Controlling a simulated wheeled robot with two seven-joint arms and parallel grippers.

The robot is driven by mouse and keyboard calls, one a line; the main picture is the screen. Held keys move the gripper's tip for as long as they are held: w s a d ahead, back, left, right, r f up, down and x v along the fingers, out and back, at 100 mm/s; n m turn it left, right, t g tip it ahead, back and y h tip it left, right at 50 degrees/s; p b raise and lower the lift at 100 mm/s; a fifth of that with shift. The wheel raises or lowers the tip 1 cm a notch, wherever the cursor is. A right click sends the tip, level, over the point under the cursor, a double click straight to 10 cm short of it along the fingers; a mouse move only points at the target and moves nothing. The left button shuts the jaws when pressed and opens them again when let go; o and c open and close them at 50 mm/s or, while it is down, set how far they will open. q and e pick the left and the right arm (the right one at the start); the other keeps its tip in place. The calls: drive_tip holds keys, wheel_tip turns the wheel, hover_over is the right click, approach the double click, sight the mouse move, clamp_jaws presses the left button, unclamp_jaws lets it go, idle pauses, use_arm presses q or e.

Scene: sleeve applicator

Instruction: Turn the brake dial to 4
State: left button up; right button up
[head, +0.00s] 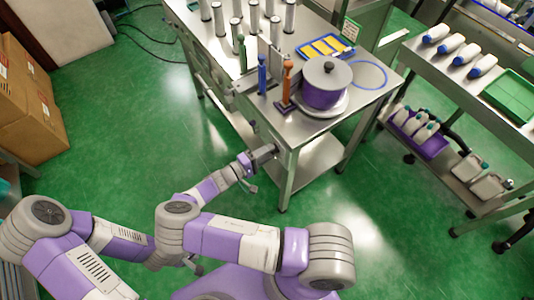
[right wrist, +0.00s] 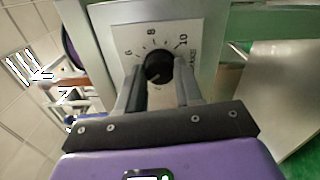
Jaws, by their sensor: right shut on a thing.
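The brake dial is a black round knob (right wrist: 158,66) on a pale square plate (right wrist: 190,40) in the right wrist view. My right gripper (right wrist: 160,88) is shut on the knob, one finger on each side. In the head view my right gripper (head: 264,154) is at the near front corner of the steel table (head: 290,138), hiding the dial. My left gripper (head: 192,264) is low, partly hidden behind my arm.
On the table stand a purple pot (head: 324,86) with a lid, an orange post (head: 287,82), a blue post (head: 262,76) and several metal cylinders. A cart (head: 455,88) with bottles stands at the right. Cardboard boxes (head: 30,100) are at the left. Green floor between is clear.

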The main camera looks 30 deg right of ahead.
drive_tip(key=shift+m, duration=0.5)
drive_tip(key=o, duration=1)
drive_tip(key=shift+o, duration=0.2)
drive_tip(key=a, duration=0.7)
drive_tip(key=shift+s+a+p, duration=0.3)
drive_tip(key=shift+a+p, duration=0.05)
